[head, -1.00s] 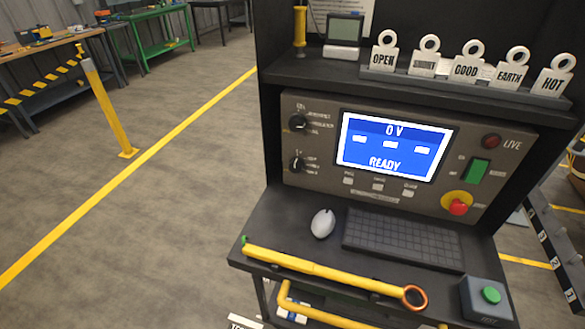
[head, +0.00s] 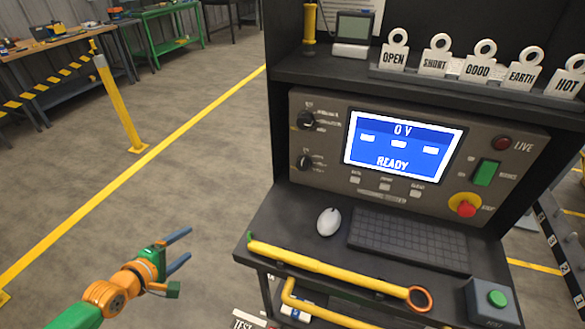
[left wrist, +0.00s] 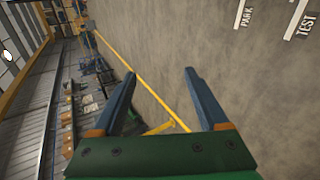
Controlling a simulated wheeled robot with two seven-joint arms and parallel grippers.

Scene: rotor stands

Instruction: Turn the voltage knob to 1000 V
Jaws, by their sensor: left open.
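Two black knobs sit on the left side of the grey control panel (head: 335,190), an upper knob (head: 306,120) and a lower knob (head: 304,162). Their small labels are too blurred to tell which one sets the voltage. The panel's screen (head: 402,148) reads 0 V and READY. My left gripper (head: 188,245) is open and empty, below and left of the knobs, apart from the console. In the left wrist view its two blue fingers (left wrist: 159,75) are spread with only floor beyond them. My right gripper is not in view.
A yellow pole (head: 330,268) with a copper ring lies along the desk's front edge, before a mouse (head: 328,221) and keyboard (head: 410,240). A red stop button (head: 466,209) is at the panel's right. Tags (head: 478,66) stand on the shelf above.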

